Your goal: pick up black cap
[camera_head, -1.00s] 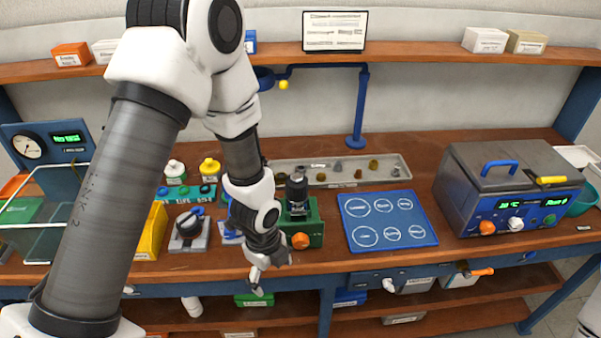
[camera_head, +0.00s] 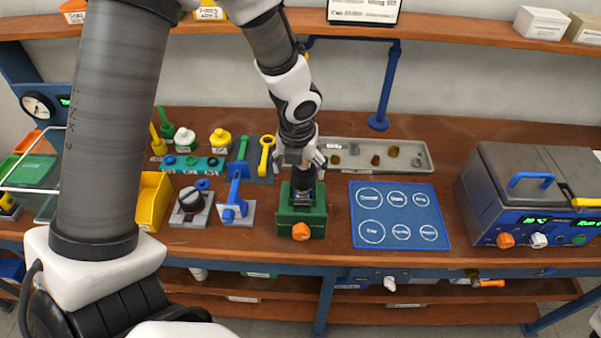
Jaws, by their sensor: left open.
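The black cap (camera_head: 304,182) is the dark upright piece standing in the green vise (camera_head: 301,217) with an orange knob, near the middle of the bench. My left gripper (camera_head: 303,166) comes down from above, right at the top of the black piece. Its fingers are spread and open. The gripper hides the upper part of the cap, and I cannot tell whether the fingers touch it. My right gripper is not in view.
A blue mat (camera_head: 399,214) with white circles lies right of the vise. A grey tray (camera_head: 425,158) with small parts lies behind. A blue-and-white fixture (camera_head: 236,208) and a yellow bin (camera_head: 152,200) stand left. A grey machine (camera_head: 530,195) stands at the right.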

